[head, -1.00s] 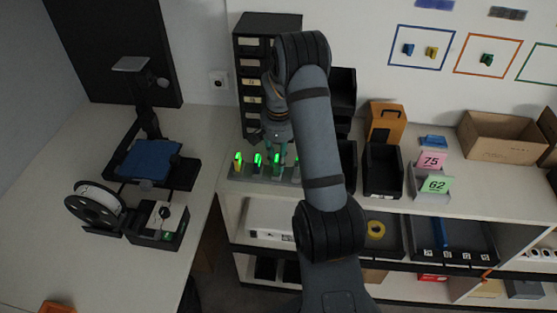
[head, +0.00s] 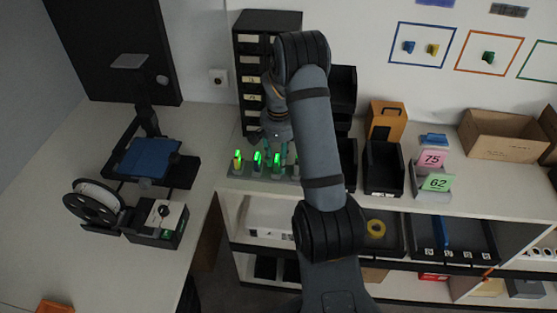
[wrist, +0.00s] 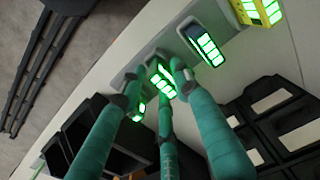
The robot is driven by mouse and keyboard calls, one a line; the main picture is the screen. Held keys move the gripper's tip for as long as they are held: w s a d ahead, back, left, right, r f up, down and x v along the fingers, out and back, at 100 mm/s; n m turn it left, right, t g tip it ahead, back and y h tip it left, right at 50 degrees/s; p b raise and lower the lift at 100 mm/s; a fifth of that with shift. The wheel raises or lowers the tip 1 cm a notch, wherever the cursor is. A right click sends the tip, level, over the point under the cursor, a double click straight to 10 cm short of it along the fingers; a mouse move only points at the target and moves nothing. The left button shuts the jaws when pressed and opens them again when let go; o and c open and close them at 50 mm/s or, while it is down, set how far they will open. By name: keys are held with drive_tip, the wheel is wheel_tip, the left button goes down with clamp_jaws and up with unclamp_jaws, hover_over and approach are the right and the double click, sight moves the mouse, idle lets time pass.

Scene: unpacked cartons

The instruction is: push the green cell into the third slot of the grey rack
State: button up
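The grey rack (wrist: 150,54) stands on the bench, and its front edge shows in the head view (head: 264,176). A lit green bar marks the green cell (wrist: 161,80), upright in the third place from the yellow end; it also shows in the head view (head: 277,159). My gripper (wrist: 155,78) is over this cell, with its teal fingers spread around it. The fingertips look apart from the cell's sides, so the gripper appears open. The fingers hide part of the cell's body and the slot's mouth, so I cannot tell its exact depth.
A yellow cell (wrist: 262,12) and a dark cell (wrist: 203,44) stand in the first two places, both lit green. Another lit cell (wrist: 138,112) is partly hidden behind a finger. A drawer cabinet (head: 252,60) stands behind; black bins (head: 382,172) are to the right.

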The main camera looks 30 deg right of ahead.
drive_tip(key=shift+o, duration=0.8)
drive_tip(key=shift+r, duration=0.1)
wheel_tip(320, 180, up, 12)
drive_tip(key=shift+d, duration=0.15)
